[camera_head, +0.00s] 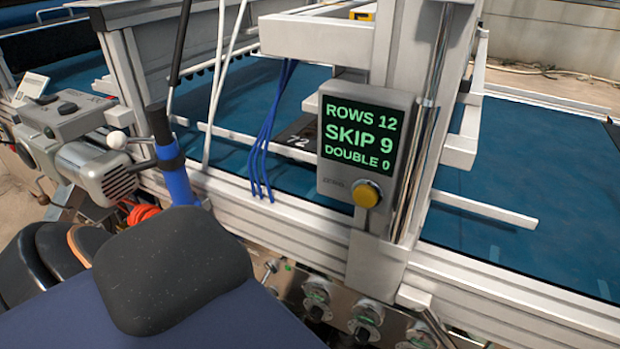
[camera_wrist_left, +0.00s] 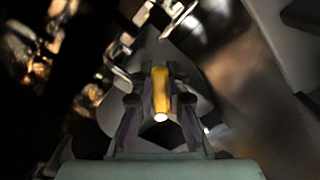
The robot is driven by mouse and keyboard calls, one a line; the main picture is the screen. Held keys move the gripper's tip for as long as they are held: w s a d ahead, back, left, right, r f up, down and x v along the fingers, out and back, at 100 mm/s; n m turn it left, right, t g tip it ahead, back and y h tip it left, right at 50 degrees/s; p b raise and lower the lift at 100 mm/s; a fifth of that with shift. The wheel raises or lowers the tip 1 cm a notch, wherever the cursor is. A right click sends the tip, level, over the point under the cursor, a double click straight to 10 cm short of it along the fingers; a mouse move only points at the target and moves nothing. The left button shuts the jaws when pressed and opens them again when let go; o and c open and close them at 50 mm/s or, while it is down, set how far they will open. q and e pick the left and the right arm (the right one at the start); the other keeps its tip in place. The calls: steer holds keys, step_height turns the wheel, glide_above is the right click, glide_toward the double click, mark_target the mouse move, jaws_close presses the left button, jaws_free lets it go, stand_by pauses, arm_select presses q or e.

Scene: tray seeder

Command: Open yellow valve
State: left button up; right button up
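The yellow valve handle (camera_wrist_left: 161,88) shows in the left wrist view as a narrow yellow bar with a bright pale end pointing towards the camera. My left gripper (camera_wrist_left: 160,105) has one finger on each side of it, with the pads close against its sides, and looks shut on it. The valve body behind is dark and blurred, so how far the handle is turned cannot be told. In the head view neither the yellow valve nor either gripper shows.
In the head view a grey display box (camera_head: 328,183) with a round yellow button (camera_head: 366,194) hangs on a metal post. Several green-marked knobs (camera_head: 317,294) sit below the frame rail. A grey motor (camera_head: 105,170) stands at left. Metal parts crowd the left wrist view.

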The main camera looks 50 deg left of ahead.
arm_select(q)
steer(key=o, duration=0.5)
steer(key=shift+s, duration=0.1)
steer(key=shift+v, duration=5.9)
